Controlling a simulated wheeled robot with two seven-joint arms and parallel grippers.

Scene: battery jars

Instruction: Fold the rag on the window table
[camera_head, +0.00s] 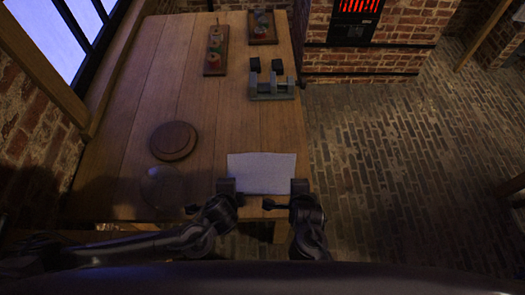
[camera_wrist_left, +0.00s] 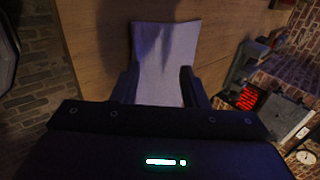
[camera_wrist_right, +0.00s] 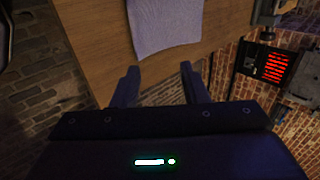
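The rag (camera_head: 262,172) is a pale, flat, roughly rectangular cloth on the wooden window table (camera_head: 200,120), near its front right corner. My left gripper (camera_head: 228,186) is at the rag's near left corner. In the left wrist view, the rag (camera_wrist_left: 163,60) reaches between the two spread fingers (camera_wrist_left: 158,88). My right gripper (camera_head: 299,187) is at the near right corner. In the right wrist view, its fingers (camera_wrist_right: 160,88) are spread apart, with the rag (camera_wrist_right: 162,25) just beyond them. Whether either gripper touches the cloth cannot be told.
A round wooden board (camera_head: 173,141) lies left of the rag, with a faint round object (camera_head: 161,186) nearer me. A grey rack (camera_head: 271,86) and two trays with small jars (camera_head: 216,50) (camera_head: 262,27) stand farther back. The table between is clear.

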